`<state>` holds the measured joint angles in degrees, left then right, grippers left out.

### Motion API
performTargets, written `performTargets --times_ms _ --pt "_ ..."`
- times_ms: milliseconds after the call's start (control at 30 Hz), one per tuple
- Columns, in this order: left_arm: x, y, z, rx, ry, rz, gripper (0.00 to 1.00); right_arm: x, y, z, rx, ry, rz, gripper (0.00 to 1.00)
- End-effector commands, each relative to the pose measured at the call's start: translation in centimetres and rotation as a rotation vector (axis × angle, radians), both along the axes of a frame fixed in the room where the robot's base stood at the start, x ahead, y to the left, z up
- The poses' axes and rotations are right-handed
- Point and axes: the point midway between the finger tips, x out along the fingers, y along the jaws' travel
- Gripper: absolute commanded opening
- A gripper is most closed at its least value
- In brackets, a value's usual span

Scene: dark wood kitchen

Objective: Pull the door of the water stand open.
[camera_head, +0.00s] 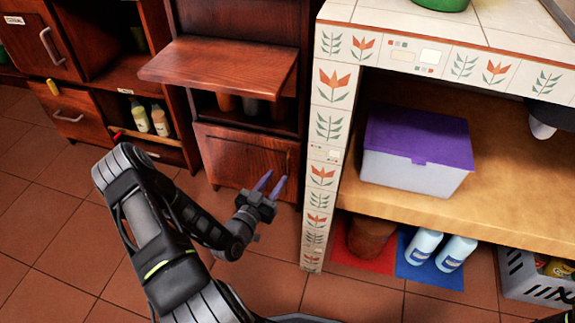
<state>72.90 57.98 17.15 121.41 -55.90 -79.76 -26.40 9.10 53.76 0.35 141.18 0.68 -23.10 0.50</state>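The water stand is the dark reddish wood unit at the back centre, with a jutting shelf (222,68) and an open recess below it. Its low door (235,155) sits under the recess and looks shut. My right gripper is out of view.
A tiled counter (325,120) stands close on the right, holding a purple-lidded box (415,175), with bottles (455,252) and a grey crate (525,280) below. Wooden cabinets (70,115) with two bottles (160,120) are at left. The tiled floor (60,240) at left is clear.

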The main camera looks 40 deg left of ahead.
Motion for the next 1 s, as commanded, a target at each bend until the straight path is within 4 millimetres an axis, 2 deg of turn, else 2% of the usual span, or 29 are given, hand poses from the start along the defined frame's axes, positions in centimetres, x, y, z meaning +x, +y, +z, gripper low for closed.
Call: performTargets --times_ms 500,867,1000 --pt "6.8 0.9 -0.2 0.0 0.0 -0.001 0.33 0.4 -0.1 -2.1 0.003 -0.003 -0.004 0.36" --pt "7.3 1.0 0.0 -0.001 0.0 0.0 0.32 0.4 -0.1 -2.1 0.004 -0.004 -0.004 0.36" --pt "7.3 1.0 0.0 -0.001 0.001 0.0 0.2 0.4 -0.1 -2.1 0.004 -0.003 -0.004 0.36"
